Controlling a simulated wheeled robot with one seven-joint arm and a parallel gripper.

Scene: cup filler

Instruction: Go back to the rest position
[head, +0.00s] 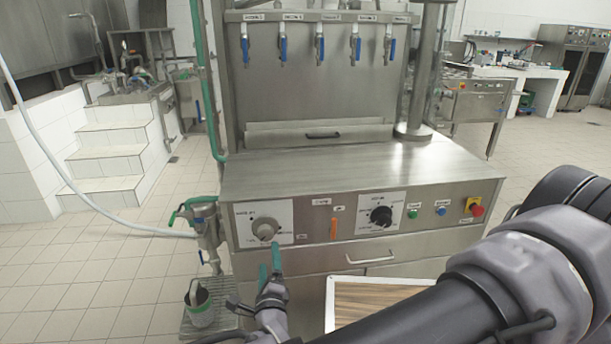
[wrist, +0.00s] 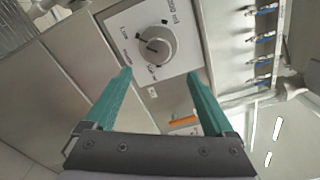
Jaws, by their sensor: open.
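My gripper (head: 270,262) is in front of the steel filling machine (head: 340,170), just below the left dial (head: 264,228) on its front panel. In the wrist view my gripper (wrist: 158,82) has its two green fingers spread wide with nothing between them. The grey dial (wrist: 156,45) on its white plate shows beyond the fingertips, apart from them. My dark arm reaches in from the lower right of the head view.
The panel also has an orange switch (head: 334,228), a black dial (head: 381,215) and a red button (head: 477,210). A wood-topped surface (head: 370,305) lies below the drawer. Tiled floor at left is clear.

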